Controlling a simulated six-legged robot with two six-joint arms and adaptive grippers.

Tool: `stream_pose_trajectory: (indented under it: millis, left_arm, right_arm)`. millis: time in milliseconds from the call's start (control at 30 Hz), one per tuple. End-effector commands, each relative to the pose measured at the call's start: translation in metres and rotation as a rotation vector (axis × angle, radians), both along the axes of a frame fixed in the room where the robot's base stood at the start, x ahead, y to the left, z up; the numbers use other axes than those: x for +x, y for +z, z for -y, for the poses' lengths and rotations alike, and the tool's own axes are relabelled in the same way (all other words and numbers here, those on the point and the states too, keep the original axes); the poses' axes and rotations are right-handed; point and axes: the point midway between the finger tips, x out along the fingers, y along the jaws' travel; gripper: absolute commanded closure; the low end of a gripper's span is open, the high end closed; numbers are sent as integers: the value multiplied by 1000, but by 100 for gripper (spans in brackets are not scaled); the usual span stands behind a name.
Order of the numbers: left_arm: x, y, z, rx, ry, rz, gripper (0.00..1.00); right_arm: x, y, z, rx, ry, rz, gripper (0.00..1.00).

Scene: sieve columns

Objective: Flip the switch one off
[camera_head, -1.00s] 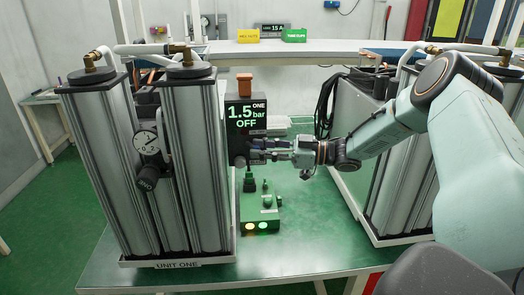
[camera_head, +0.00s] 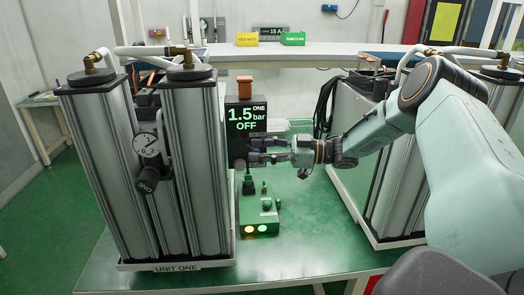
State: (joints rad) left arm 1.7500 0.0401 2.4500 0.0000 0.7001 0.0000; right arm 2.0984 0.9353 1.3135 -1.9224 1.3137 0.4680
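A dark panel marked ONE (camera_head: 246,118) stands right of the unit one columns (camera_head: 190,170) and reads "1.5 bar OFF". My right gripper (camera_head: 258,153) reaches in from the right, with its fingertips at the lower part of this panel. The fingers cover that part, so I cannot tell a switch lever there or whether they touch it. Their gap is too small to read. A round dark knob (camera_head: 240,163) shows just beside the fingertips. My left gripper is not in view.
A green box (camera_head: 260,215) with small knobs and two lit lamps stands on the green table (camera_head: 290,258) below the gripper. More columns stand at right, under my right arm. The table front is clear.

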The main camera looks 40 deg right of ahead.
Motion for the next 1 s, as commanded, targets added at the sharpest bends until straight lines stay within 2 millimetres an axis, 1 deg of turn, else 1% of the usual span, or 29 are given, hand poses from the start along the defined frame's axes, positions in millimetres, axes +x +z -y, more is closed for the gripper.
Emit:
stream_pose_trajectory:
  millis: [800,933,1000]
  left_arm:
    - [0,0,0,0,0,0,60]
    - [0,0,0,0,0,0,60]
    - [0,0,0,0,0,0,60]
  right_arm:
    - [-1,-3,2,-2,-5,-7,47]
    - [-5,-2,7,0,-7,-5,47]
    - [-11,-2,14,0,-10,-4,47]
